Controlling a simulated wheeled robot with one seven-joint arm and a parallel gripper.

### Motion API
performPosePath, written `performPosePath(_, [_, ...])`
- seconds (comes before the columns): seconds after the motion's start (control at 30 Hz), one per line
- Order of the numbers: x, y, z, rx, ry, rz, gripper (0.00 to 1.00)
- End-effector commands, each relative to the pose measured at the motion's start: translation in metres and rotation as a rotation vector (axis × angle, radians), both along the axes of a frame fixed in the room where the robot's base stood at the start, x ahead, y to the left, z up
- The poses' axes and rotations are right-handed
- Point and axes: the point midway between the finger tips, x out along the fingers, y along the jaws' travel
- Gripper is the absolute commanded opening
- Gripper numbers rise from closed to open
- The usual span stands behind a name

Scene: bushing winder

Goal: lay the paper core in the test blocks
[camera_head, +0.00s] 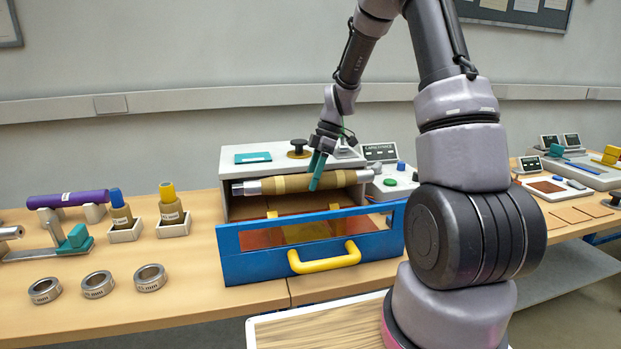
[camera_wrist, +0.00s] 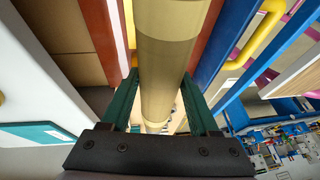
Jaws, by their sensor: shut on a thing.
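The paper core (camera_head: 285,184), a tan banded roll on a metal rod with a silver end, lies level across the mouth of the grey test box (camera_head: 235,206). My gripper (camera_head: 317,172) comes from above and is shut on the core, right of its middle. In the wrist view the core (camera_wrist: 166,70) runs lengthwise between my green fingers. Small yellow blocks (camera_head: 272,214) show below the core in the box opening; I take them to be the test blocks. The core appears above them, but the exact gap and any contact cannot be told.
The blue front frame (camera_head: 240,268) with a yellow handle (camera_head: 325,260) stands open before the box. A capacitance meter (camera_head: 380,153) is at right. At left are a purple roll (camera_head: 68,199) on supports, two bottles in holders and several metal rings (camera_head: 97,284).

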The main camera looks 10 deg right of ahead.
Motion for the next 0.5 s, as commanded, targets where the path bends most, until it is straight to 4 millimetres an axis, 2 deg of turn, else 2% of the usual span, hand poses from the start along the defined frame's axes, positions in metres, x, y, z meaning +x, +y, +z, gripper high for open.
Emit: performPosePath(0.5, [0.000, 0.001, -0.037, 0.001, 0.001, 0.000, 0.00])
